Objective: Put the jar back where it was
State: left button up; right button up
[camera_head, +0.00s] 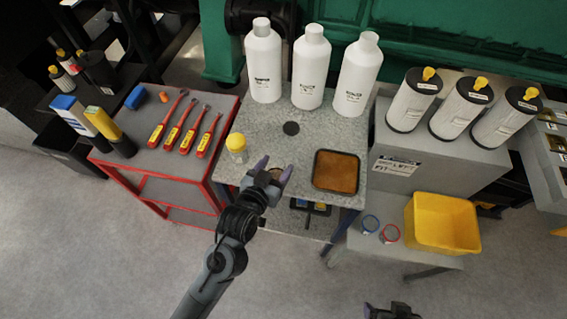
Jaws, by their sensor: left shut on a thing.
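A small clear jar with a yellow lid (237,146) stands upright near the left edge of the grey speckled table (262,128). My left gripper (274,170) is just right of it, over the table's front part, apart from the jar. The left gripper is shut on a small brownish round thing (276,173), mostly hidden between the fingers; I cannot tell whether it is a jar. A flat dark disc (291,128) lies on the table behind the gripper. My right gripper (390,311) is at the bottom edge, partly cut off, and its jaws cannot be made out.
White bottles (309,72) stand along the table's back. A brown-filled tray (336,172) lies at front right. Red-handled tools (178,130) lie on the red cart at left. White canisters (461,108) and a yellow bin (442,223) are at right.

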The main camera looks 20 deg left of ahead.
pick_arm(q)
jog(key=w+d+r+m+h+p, duration=0.2)
jog(key=w+d+r+p, duration=0.2)
jog(key=d, duration=0.4)
jog(key=shift+w+a+f+b, duration=0.3)
jog(key=shift+w+a+f, duration=0.25)
jog(key=shift+a+f, duration=1.15)
jog(key=shift+w+a+f+b, duration=0.3)
jog(key=shift+w+a+f, duration=0.25)
jog(key=shift+a+f, duration=1.15)
jog(key=shift+w+a+f+b, duration=0.3)
jog(key=shift+w+a+f, duration=0.25)
jog(key=shift+a+f, duration=1.15)
pick_arm(e)
jog(key=shift+w+d+r, duration=0.15)
jog(key=shift+r, duration=0.7)
jog(key=shift+w+d+r, duration=0.1)
jog(key=shift+r, duration=0.75)
pick_arm(q)
jog(key=shift+d+f, duration=0.1)
jog(key=shift+f, duration=0.1)
jog(key=o, duration=1.2)
